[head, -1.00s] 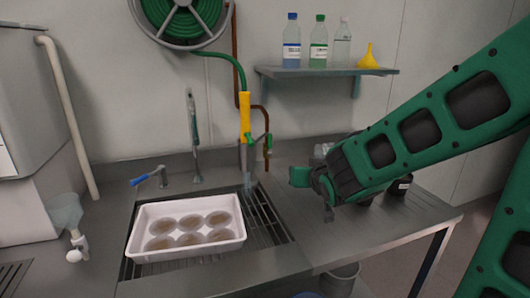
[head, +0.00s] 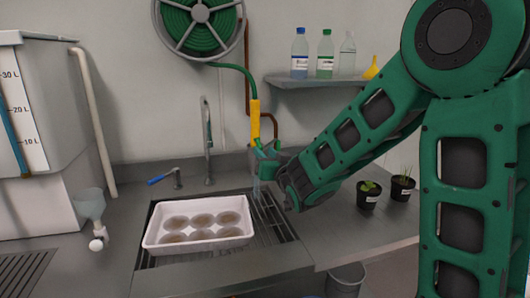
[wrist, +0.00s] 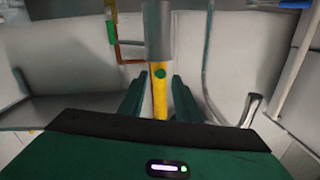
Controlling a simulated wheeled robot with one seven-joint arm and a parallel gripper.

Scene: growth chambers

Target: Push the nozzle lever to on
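The hose nozzle (head: 255,122) hangs at the end of the green hose above the sink, with a yellow body and a grey lower end. In the wrist view the yellow body (wrist: 159,98) stands between my two green fingers, and a round green part (wrist: 160,73), seemingly the lever, faces me just beyond the fingertips. My gripper (head: 266,160) is at the nozzle's lower part; in the wrist view my gripper (wrist: 160,84) is open, with a gap on each side of the yellow body. The lever's exact position cannot be told; my gripper partly hides the nozzle's lower end.
A white tray (head: 150,240) with several brown discs stands on the sink grating, below left of my gripper. A grey faucet (head: 207,150) and a blue-handled tap (head: 163,179) stand to the left. A copper pipe (head: 247,60) runs behind. A shelf (head: 310,80) with bottles is above right.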

